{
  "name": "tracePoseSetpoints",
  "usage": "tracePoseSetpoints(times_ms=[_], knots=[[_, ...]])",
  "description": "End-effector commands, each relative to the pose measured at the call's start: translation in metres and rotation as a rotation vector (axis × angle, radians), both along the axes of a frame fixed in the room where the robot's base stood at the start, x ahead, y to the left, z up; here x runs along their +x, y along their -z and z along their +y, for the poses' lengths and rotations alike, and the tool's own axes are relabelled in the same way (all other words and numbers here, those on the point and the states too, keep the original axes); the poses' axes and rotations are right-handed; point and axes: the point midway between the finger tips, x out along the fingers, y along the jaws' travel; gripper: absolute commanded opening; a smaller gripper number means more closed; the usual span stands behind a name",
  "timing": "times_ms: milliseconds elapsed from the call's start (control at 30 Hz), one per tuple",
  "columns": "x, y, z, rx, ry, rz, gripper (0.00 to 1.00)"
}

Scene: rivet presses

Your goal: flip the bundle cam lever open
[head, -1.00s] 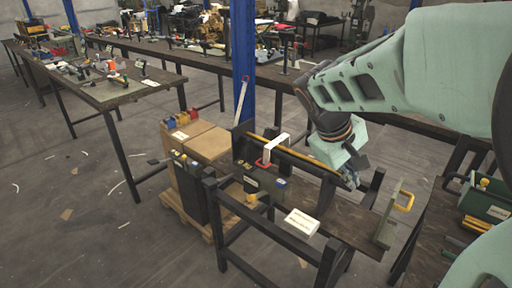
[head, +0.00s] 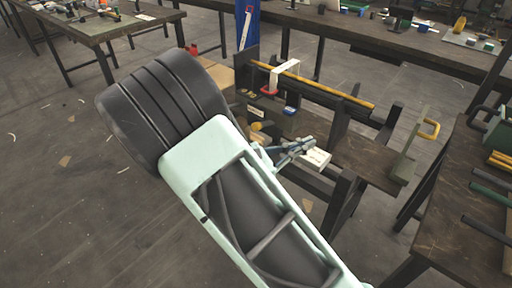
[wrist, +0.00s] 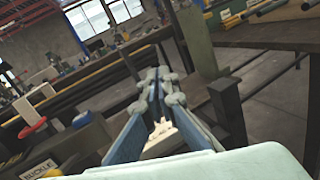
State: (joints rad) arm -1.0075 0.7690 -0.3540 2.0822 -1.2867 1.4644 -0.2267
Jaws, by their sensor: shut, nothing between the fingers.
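A bundle of yellow rods (head: 330,88) lies in a dark trough on the small bench. A white strap (head: 286,68) arches over it, with a red lever-like piece (head: 269,90) at its near foot, probably the cam lever. In the wrist view the white strap (wrist: 24,108) and red piece (wrist: 36,128) are at the left edge. My gripper (head: 308,144) is shut and empty, right of and nearer than the red piece, apart from it. In the wrist view the fingertips of my gripper (wrist: 158,78) meet in the middle. Whether the lever is open cannot be told.
A blue block (head: 291,110) sits near the strap. My arm covers the near-left part of the bench. A dark table (head: 450,225) stands at right.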

Motion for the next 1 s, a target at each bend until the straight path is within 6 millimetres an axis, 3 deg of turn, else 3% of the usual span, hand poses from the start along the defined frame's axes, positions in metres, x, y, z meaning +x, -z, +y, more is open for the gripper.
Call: tracePoseSetpoints(times_ms=[33, 300, 500, 700, 1000], knots=[[0.002, 0.021, 0.014, -0.071, -0.054, 0.025, 0.0], [0.004, 0.089, 0.09, -0.407, -0.332, 0.108, 0.0], [-0.004, 0.135, 0.136, -0.584, -0.5, 0.139, 0.0], [-0.01, 0.156, 0.157, -0.662, -0.581, 0.151, 0.0], [-0.011, 0.158, 0.16, -0.672, -0.591, 0.152, 0.0]])
